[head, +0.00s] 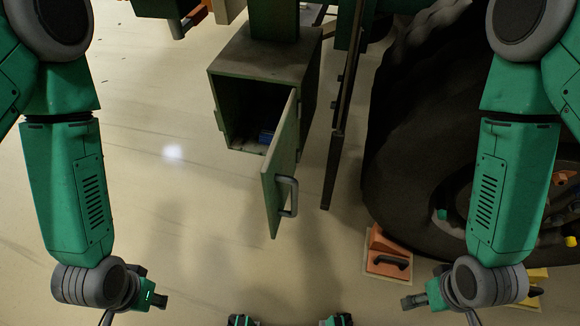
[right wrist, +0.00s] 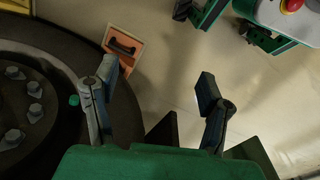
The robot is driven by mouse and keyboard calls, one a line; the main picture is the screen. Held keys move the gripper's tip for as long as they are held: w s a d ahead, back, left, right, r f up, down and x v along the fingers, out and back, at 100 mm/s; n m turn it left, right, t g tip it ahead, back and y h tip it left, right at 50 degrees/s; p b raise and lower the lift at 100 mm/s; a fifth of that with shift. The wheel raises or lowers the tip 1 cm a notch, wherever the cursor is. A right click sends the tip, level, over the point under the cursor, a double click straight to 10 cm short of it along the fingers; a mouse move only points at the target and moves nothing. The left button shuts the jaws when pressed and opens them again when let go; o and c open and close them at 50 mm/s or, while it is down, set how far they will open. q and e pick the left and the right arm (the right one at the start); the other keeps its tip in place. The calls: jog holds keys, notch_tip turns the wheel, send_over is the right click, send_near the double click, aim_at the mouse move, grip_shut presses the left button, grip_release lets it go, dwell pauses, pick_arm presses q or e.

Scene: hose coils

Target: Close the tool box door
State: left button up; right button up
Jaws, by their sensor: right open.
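The tool box (head: 262,65) is a dark green metal box in the upper middle of the head view. Its door (head: 281,170) stands wide open, swung out towards me, with a grey bar handle (head: 289,196) on its right face. A small blue item (head: 266,136) lies inside. My left gripper (head: 158,299) is at lower left, well apart from the door; its fingers are too unclear to judge. My right gripper (head: 412,301) is at lower right, away from the door. In the right wrist view it (right wrist: 157,75) is open and empty, fingers spread over the floor.
A large black tyre (head: 400,130) stands right of the box. An orange wheel chock (head: 388,254) with a dark handle sits on the floor beside it. A dark upright panel (head: 337,135) stands just right of the door. The floor left of the door is clear.

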aim_at(270, 202)
pick_arm(q)
jog(key=shift+a, duration=0.1)
pick_arm(e)
jog(key=shift+a, duration=0.1)
